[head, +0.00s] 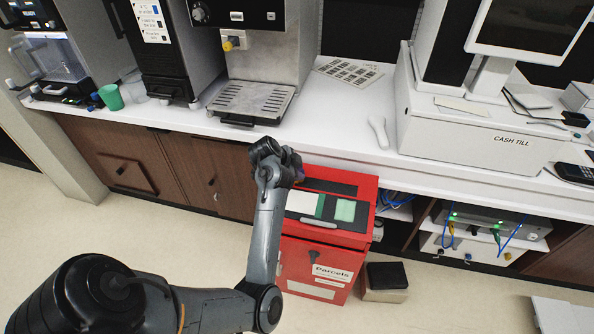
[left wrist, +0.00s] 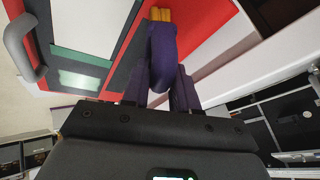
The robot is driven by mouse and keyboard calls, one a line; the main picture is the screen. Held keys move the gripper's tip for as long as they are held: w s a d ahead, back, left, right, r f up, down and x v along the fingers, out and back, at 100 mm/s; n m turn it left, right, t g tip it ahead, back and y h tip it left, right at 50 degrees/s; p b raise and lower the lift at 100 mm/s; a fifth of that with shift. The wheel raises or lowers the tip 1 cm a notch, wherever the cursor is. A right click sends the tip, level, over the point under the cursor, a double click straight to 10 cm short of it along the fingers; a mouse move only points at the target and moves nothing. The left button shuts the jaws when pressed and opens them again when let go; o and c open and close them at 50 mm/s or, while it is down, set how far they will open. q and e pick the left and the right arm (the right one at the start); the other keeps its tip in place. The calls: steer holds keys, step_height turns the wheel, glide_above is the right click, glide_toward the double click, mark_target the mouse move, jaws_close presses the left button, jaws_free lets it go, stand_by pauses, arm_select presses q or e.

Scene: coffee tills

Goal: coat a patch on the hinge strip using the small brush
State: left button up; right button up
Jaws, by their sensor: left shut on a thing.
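My left gripper (head: 294,164) is above the back left part of the red parcels box (head: 367,218). In the left wrist view the gripper (left wrist: 161,84) is shut on a purple thing with an orange-yellow end, which looks like the small brush (left wrist: 163,52). The brush points away from the gripper, over the box top; I cannot tell whether its tip touches. A dark strip on the box top (head: 330,187), perhaps the hinge strip, lies behind a white and green panel (head: 303,203). My gripper hides the brush in the head view. My right gripper is not in view.
The white counter (head: 330,130) runs behind the box, with a coffee machine drip tray (head: 252,98), a green cup (head: 111,97) and a cash till (head: 480,135). A dark block (head: 386,275) stands right of the box. The floor in front is largely clear.

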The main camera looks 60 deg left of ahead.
arm_select(q)
steer(key=shift+w, duration=0.1)
steer(key=shift+w+d+p, duration=0.45)
steer(key=shift+w+d, duration=0.35)
steer(key=shift+d, duration=0.1)
steer(key=shift+w+d, duration=0.1)
steer(key=shift+w, duration=0.05)
steer(key=shift+w+d+p, duration=0.35)
steer(key=shift+w+d, duration=0.15)
steer(key=shift+d, duration=0.05)
steer(key=shift+w+d+f, duration=0.1)
steer(key=shift+w+d, duration=0.2)
steer(key=shift+w+d+p, duration=0.6)
steer(key=shift+w+d, duration=0.3)
